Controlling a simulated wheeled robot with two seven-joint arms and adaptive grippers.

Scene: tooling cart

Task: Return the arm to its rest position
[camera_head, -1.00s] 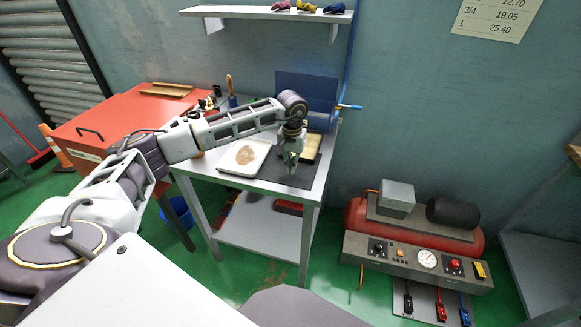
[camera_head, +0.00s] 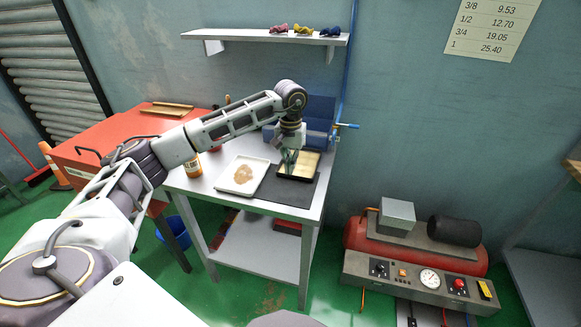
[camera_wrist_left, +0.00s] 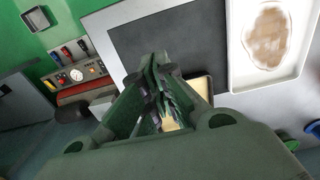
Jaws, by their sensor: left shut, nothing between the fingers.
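My left arm reaches in from the left in the head view, over the grey metal table (camera_head: 208,180). My left gripper (camera_head: 288,168) points down above a tan tray with a dark rim (camera_head: 309,163) on the black mat (camera_head: 285,190). In the left wrist view the fingers (camera_wrist_left: 158,62) are shut with nothing between them. The gripper partly hides the tray there, with a tan part of it (camera_wrist_left: 203,88) showing beside the fingers. A white tray with a brown stain (camera_head: 243,188) lies left of the mat, apart from the gripper. My right gripper is not in view.
A red cart (camera_head: 100,150) is at left. A shelf (camera_head: 265,38) with small coloured items is above. A red compressor with a control panel (camera_head: 420,275) sits on the floor at right.

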